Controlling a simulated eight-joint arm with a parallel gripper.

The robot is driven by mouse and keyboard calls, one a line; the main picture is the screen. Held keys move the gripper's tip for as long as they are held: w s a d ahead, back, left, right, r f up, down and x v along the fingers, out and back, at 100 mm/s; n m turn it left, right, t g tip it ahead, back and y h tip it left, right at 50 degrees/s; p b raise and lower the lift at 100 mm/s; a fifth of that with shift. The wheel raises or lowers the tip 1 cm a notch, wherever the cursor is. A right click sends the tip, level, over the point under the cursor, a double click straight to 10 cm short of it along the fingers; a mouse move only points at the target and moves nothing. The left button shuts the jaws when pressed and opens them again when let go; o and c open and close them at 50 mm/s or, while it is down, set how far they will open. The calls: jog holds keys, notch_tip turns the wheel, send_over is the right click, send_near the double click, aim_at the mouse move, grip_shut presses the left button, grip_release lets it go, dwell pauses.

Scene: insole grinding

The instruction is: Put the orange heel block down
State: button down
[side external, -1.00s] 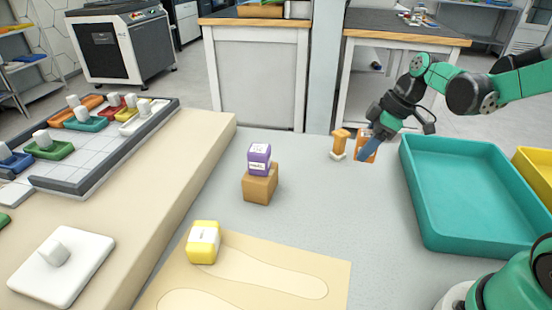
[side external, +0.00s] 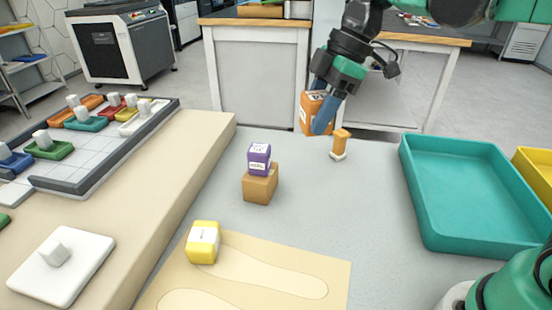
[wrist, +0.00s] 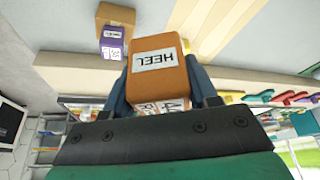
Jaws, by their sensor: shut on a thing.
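The orange heel block (side external: 311,108) is held in my gripper (side external: 322,104), raised above the far part of the grey table. In the wrist view the block (wrist: 158,80) shows a white HEEL label and sits between the two blue fingers of my gripper (wrist: 160,84). The gripper is shut on it. The block is clear of the table and of everything on it. Its underside is hidden in the side view.
A purple block (side external: 259,157) rests on a brown block (side external: 260,186). A small orange-and-white stamp-like piece (side external: 340,145) stands on the table. A yellow block (side external: 203,243) sits on the insole sheet (side external: 330,276). A teal tray (side external: 470,240) is at right.

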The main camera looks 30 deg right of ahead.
jog(key=s+a+n+g, duration=0.2)
jog(key=s+a+n, duration=0.2)
jog(key=a, duration=0.6)
send_near(265, 267)
jog(key=x, duration=0.6)
jog(key=shift+d+f, duration=0.1)
jog(key=shift+f, duration=0.15)
jog(key=shift+c, duration=1.2)
grip_release()
